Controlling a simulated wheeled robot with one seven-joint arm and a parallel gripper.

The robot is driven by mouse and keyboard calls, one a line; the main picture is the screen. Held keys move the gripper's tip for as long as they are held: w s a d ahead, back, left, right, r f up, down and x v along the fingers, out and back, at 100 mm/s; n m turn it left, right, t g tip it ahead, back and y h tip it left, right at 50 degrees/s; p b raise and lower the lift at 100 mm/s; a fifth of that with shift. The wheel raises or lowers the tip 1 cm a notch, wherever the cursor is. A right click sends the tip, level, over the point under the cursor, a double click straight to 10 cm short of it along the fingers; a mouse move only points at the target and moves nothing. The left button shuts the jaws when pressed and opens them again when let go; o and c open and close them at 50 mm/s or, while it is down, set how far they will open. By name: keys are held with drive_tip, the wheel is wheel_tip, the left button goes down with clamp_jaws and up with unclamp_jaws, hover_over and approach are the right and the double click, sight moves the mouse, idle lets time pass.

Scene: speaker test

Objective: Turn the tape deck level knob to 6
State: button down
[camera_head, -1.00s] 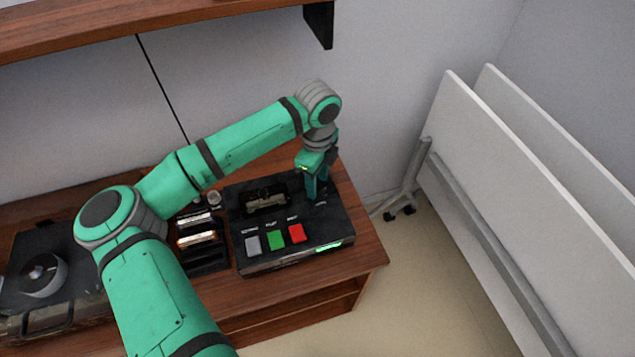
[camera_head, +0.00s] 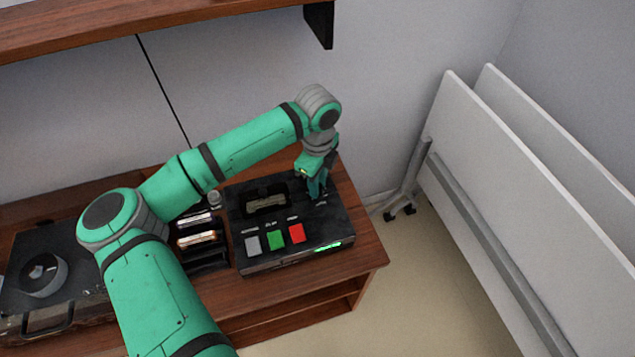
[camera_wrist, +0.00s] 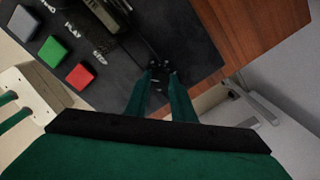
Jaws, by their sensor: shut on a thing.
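The black tape deck (camera_head: 262,227) stands on the wooden cabinet, with a grey, a green (camera_head: 275,236) and a red button (camera_head: 296,233) along its front. My gripper (camera_head: 318,192) reaches down to the deck's right part. In the wrist view my two green fingers (camera_wrist: 160,82) close on the small dark level knob (camera_wrist: 158,68), with pale marks around it. The fingers hide most of the knob, and its pointer and numbers cannot be read. The deck's surface (camera_wrist: 130,55) and its red button (camera_wrist: 80,76) also show in the wrist view.
A rack of cassettes (camera_head: 200,238) stands left of the deck, and a dark case with a round knob (camera_head: 42,275) is farther left. A wooden shelf (camera_head: 170,25) hangs above. White folded boards (camera_head: 500,190) stand on the floor at right.

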drive_tip(key=m, duration=1.1)
drive_tip(key=shift+a+m, duration=0.1)
drive_tip(key=shift+m, duration=0.2)
drive_tip(key=m, duration=0.4)
drive_tip(key=shift+m, duration=0.3)
drive_tip(key=m, duration=0.4)
drive_tip(key=shift+a+m, duration=0.1)
drive_tip(key=shift+m, duration=0.2)
drive_tip(key=m, duration=0.3)
drive_tip(key=shift+m, duration=0.3)
drive_tip(key=m, duration=0.3)
drive_tip(key=shift+a, duration=0.1)
drive_tip(key=shift+m, duration=2.1)
drive_tip(key=shift+w, duration=0.1)
